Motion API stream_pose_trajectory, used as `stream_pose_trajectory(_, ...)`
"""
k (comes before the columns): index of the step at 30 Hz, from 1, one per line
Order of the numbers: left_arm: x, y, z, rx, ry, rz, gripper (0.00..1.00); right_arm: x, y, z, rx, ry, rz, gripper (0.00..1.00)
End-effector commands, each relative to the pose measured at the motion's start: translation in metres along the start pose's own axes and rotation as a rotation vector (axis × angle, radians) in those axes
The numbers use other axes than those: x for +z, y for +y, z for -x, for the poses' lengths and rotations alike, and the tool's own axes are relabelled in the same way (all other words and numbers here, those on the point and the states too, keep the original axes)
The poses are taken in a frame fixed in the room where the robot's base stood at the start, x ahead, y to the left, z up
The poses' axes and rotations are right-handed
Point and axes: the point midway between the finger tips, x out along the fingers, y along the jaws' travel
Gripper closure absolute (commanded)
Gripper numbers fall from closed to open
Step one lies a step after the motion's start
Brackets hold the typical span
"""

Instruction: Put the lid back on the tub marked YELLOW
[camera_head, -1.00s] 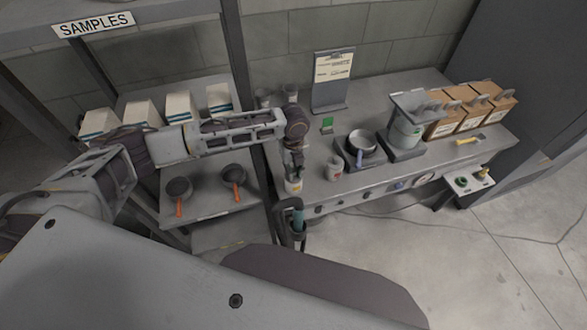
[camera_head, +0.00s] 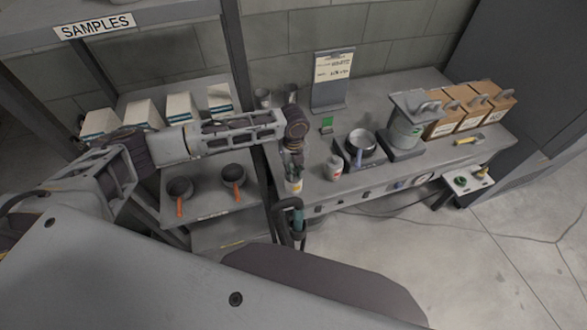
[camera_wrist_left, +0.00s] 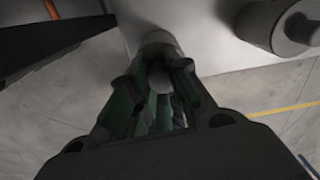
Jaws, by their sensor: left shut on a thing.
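In the left wrist view my left gripper (camera_wrist_left: 158,85) is shut on a small pale grey piece, seemingly the lid (camera_wrist_left: 158,78). I cannot tell whether the lid touches the rim. My right gripper is not in view.
A shelf post (camera_head: 240,80) rises close to my left arm.

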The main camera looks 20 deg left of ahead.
Motion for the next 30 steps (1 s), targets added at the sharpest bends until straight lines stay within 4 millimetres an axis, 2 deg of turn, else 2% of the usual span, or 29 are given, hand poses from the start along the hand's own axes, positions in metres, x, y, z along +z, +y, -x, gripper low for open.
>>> stream_pose_trajectory(22, 0.0001, 0.0, -0.0003, 0.0, 0.0, 0.0, 0.94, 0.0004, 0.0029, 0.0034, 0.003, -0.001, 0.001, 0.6)
stream_pose_trajectory(23, 0.0001, 0.0001, -0.0002, 0.0, 0.0, 0.0, 0.78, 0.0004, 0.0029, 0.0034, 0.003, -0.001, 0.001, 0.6)
stream_pose_trajectory(24, 0.0001, 0.0001, -0.0002, 0.0, 0.0, 0.0, 0.72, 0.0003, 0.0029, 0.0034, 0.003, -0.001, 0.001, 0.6)
stream_pose_trajectory(28, 0.0002, 0.0001, -0.0002, 0.0, 0.0, 0.0, 0.56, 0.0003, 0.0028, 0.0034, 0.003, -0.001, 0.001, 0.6)
stream_pose_trajectory(30, 0.0002, 0.0001, -0.0002, 0.0, 0.0, 0.0, 0.56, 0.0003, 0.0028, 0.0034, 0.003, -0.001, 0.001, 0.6)
